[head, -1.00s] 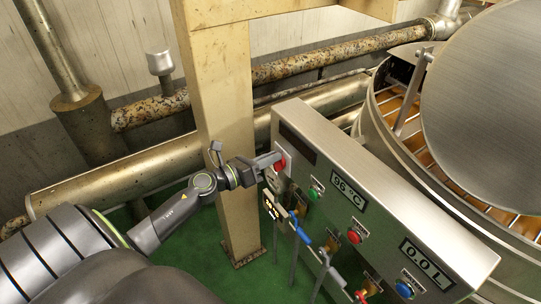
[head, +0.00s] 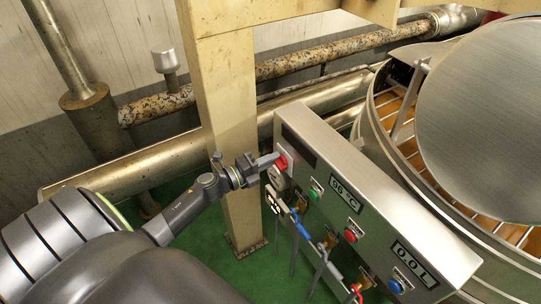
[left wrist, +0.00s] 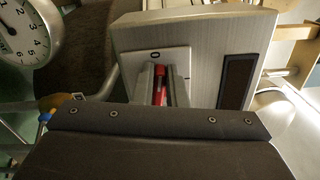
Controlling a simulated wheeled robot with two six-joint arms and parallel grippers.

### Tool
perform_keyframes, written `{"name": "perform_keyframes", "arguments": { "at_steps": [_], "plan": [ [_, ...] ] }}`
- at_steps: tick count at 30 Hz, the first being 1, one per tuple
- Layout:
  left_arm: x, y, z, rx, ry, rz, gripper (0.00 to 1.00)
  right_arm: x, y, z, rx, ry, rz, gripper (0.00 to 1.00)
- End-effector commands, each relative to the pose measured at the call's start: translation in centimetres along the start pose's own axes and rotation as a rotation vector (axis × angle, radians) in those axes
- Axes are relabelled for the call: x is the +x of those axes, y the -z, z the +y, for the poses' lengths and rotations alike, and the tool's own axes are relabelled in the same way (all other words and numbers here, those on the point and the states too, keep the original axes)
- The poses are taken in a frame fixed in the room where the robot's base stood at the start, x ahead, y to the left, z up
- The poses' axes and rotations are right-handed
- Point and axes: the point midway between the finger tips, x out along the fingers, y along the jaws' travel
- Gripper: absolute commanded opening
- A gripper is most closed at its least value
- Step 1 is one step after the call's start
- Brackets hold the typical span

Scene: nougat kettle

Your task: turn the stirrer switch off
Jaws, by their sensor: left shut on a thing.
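The red stirrer switch (head: 282,162) sits at the upper left end of the sloping steel control box (head: 330,150). My left gripper (head: 268,160) reaches it from the left. In the left wrist view, the fingers of my left gripper (left wrist: 161,88) are shut around the red switch handle (left wrist: 160,72). The handle stands nearly upright in that picture, on a pale plate (left wrist: 180,58), with its visible end just below a "0" mark. The fingers hide much of the handle and any lower marks. My right gripper is not in view.
Green (head: 315,195), red (head: 350,235) and blue (head: 396,286) buttons line the box face, with displays reading 96 °C and 0.0 L. A beige post (head: 228,120) stands close behind my wrist. The kettle (head: 440,190) is at the right. A dial gauge (left wrist: 22,32) shows in the wrist view.

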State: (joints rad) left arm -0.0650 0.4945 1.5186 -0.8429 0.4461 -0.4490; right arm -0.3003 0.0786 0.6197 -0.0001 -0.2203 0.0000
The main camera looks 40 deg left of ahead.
Motion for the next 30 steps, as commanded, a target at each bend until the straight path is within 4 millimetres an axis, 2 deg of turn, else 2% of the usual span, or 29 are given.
{"name": "perform_keyframes", "arguments": {
  "at_steps": [12, 29, 30],
  "plan": [
    [0.02, -0.03, 0.30, -0.186, 0.000, -0.001, 0.00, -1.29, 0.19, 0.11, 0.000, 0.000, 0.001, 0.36],
    [0.00, 0.02, 0.44, -0.212, 0.000, -0.001, 0.00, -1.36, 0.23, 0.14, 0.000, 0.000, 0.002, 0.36],
    [0.00, 0.02, 0.44, -0.212, 0.000, -0.001, 0.17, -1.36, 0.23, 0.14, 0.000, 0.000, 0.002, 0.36]
  ]
}}
